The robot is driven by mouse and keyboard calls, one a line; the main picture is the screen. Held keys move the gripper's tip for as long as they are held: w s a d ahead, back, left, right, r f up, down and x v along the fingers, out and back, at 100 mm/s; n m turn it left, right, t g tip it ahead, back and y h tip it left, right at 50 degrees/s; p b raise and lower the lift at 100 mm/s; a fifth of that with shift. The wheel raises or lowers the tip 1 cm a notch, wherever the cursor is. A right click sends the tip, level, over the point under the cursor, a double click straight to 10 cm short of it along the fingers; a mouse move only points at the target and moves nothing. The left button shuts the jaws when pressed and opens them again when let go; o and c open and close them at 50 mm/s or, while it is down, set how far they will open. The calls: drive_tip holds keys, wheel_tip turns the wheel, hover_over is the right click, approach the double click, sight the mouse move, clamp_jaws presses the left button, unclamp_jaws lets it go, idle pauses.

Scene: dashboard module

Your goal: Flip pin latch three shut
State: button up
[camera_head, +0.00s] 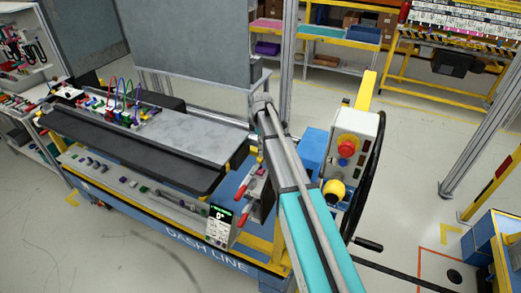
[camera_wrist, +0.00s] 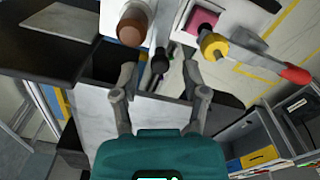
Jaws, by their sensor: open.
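My gripper (camera_wrist: 158,82) is open and empty in the wrist view, its two grey fingers apart. Ahead of the fingertips, a dark knob-like part (camera_wrist: 160,62) shows near the gap; I cannot tell whether it touches a finger. A lever with a red grip (camera_wrist: 295,74) extends to the right from a yellow round part (camera_wrist: 213,45). Red-handled levers (camera_head: 241,192) also show on the front of the dashboard module in the head view, left of my arm. I cannot tell which part is pin latch three or how it stands. The gripper is not clear in the head view.
A brown round cap (camera_wrist: 131,30) and a pink block (camera_wrist: 203,20) lie ahead of the fingers. A small display (camera_head: 219,226) stands on the front edge. A control box with a red button (camera_head: 346,146) is right of my arm. Open floor (camera_head: 420,190) lies farther right.

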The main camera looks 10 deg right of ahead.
drive_tip(key=shift+f+b, duration=0.7)
drive_tip(key=shift+f, duration=0.3)
clamp_jaws()
